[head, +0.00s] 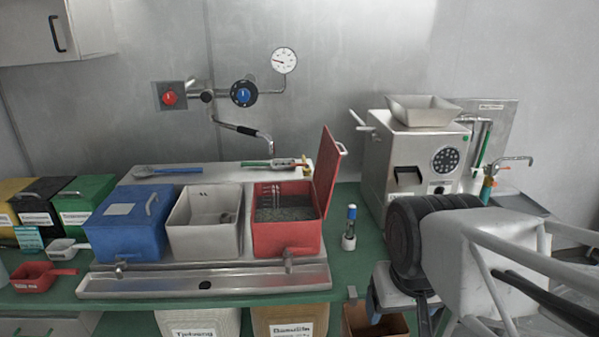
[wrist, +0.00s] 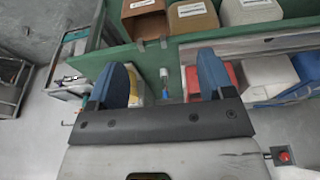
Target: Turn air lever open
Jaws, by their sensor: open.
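Which part is the air lever is not marked, so I cannot tell for certain. On the back wall in the head view, a pipe carries a red knob (head: 169,97), a blue knob (head: 243,94) and a round gauge (head: 284,61). A black-handled lever or spout (head: 240,129) hangs below them. At the right, a slim pipe with a bent metal handle (head: 514,160) stands beside the grinder (head: 413,160). My gripper is low at the front right, away from all of these. In the wrist view its blue fingers (wrist: 162,78) are apart with nothing held.
Blue (head: 128,225), white (head: 205,240) and red (head: 285,238) bins stand on the green counter; the red lid is up. A small bottle (head: 349,229) stands right of them. Open boxes (wrist: 144,20) sit below the counter edge.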

